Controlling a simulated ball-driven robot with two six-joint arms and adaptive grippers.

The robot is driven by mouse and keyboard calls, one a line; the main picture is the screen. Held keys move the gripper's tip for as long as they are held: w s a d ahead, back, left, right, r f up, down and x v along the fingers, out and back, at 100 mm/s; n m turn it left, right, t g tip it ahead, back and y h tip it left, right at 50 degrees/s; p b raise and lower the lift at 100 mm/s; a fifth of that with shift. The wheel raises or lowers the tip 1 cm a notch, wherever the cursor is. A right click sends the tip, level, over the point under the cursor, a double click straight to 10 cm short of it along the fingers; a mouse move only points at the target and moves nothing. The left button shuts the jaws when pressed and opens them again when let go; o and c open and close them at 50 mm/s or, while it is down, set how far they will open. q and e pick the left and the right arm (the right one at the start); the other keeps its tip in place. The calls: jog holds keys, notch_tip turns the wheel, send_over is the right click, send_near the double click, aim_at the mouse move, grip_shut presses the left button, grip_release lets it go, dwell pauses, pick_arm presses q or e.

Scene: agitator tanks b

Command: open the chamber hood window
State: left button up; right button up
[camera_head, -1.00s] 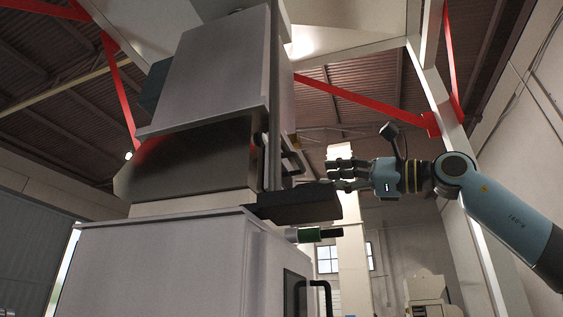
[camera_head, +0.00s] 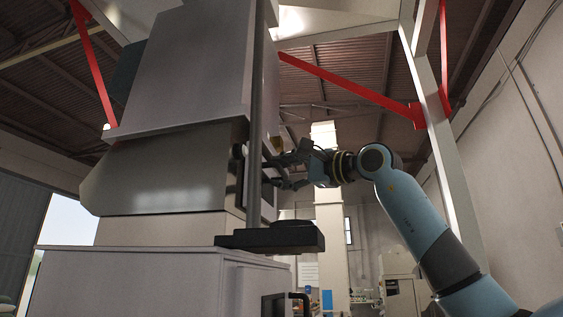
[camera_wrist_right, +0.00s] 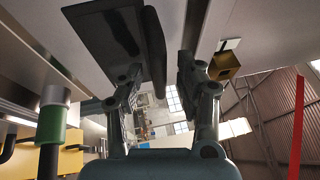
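The chamber hood (camera_head: 190,75) is a large grey metal housing, left of centre in the head view. In the right wrist view, a dark window panel (camera_wrist_right: 102,32) lies in a pale wall, with a dark bar-like handle (camera_wrist_right: 154,48) beside it. My right gripper (camera_head: 283,168) is at the hood's right side, partly against its dark edge. In the wrist view, the right gripper (camera_wrist_right: 158,82) has its fingers apart, with the bar seen between them. I cannot tell whether a finger touches it. My left gripper is not in view.
A black ledge (camera_head: 270,237) and upright post (camera_head: 254,110) stand close to the right gripper. In the wrist view, a green-collared cylinder (camera_wrist_right: 51,122) is at left and a brass block (camera_wrist_right: 224,66) at right. Red braces (camera_head: 350,90) cross overhead. Open floor room lies to the right.

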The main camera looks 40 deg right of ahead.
jog(key=shift+w+a, duration=0.1)
jog(key=shift+w, duration=0.3)
grip_shut()
